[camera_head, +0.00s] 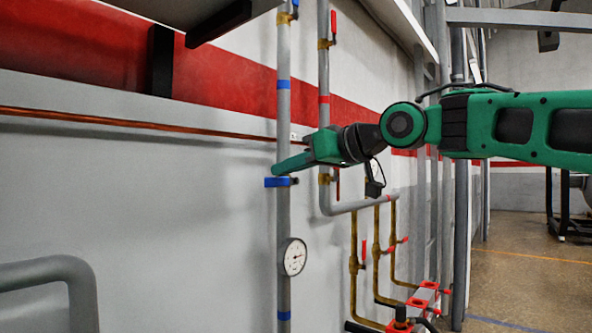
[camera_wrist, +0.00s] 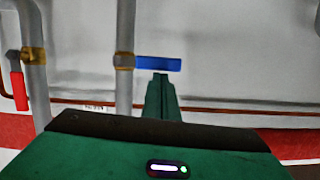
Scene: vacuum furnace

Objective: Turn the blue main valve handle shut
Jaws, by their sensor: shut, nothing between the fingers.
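The blue valve handle (camera_head: 272,182) lies level, crosswise to a vertical grey pipe (camera_head: 284,225), with most of its length to the left of the pipe. In the wrist view, the handle (camera_wrist: 158,63) points right from a brass fitting (camera_wrist: 123,60) on the pipe. My green gripper (camera_head: 277,169) is shut and empty, with its fingertips just above the handle in the head view. In the wrist view, the closed fingertips (camera_wrist: 160,76) end right at the handle's edge. I cannot tell whether they touch it. My gripper hides part of the pipe above the handle.
A pressure gauge (camera_head: 293,257) sits lower on the same pipe. A second grey pipe (camera_head: 324,95) with a red handle (camera_head: 333,27) runs close on the right. A thin copper pipe (camera_head: 130,123) crosses the wall. Brass pipes (camera_head: 376,255) with red handles stand lower right.

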